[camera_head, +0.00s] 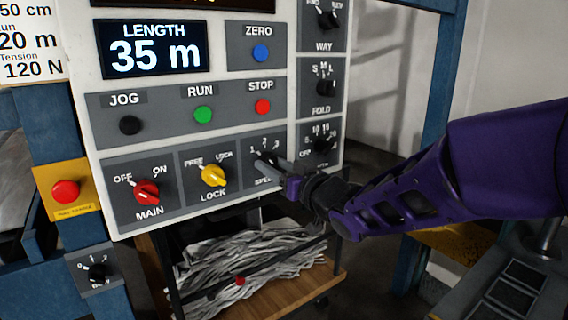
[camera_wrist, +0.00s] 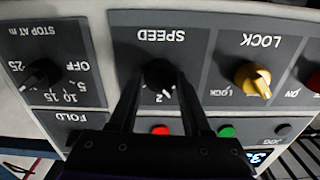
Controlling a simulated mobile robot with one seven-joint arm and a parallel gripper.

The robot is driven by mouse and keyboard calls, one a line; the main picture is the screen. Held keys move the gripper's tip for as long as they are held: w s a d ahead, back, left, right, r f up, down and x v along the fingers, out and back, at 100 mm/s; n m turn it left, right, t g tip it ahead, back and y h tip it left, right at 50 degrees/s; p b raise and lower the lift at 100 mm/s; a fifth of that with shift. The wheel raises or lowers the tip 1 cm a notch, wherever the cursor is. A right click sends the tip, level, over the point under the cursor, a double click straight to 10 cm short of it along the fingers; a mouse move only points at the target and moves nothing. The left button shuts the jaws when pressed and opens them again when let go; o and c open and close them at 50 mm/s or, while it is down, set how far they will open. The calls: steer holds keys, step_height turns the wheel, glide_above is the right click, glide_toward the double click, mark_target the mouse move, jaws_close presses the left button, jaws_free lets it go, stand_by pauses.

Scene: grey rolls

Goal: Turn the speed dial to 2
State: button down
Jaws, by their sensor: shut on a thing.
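The black speed dial (camera_head: 266,158) sits on the panel's lower row, with the marks 1, 2 and 3 above it and the SPEED label partly covered by my gripper. My gripper (camera_head: 270,166) reaches in from the right and is shut on this dial. In the wrist view, which is upside down, the dial (camera_wrist: 160,72) is between the two dark fingertips (camera_wrist: 158,84). The 2 mark shows between the fingers, and the fingers cover much of the scale.
Left of the speed dial are the yellow lock knob (camera_head: 212,175) and the red main knob (camera_head: 147,191). To the right are the black stop-at dial (camera_head: 322,144) and the fold knob (camera_head: 326,88). Red (camera_head: 263,106), green (camera_head: 203,114) and black (camera_head: 130,125) buttons sit above.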

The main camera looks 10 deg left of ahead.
steer(key=m+p, duration=0.1)
steer(key=m, duration=0.1)
steer(key=m+p, duration=0.1)
steer(key=p, duration=0.1)
steer(key=shift+r+m, duration=0.2)
steer(key=shift+m, duration=0.2)
steer(key=shift+f+m+p, duration=0.1)
steer(key=shift+m+p, duration=1.7)
steer(key=shift+m, duration=0.5)
steer(key=shift+c, duration=1.8)
jaws_free()
steer(key=shift+s+f, duration=0.1)
steer(key=shift+s, duration=0.05)
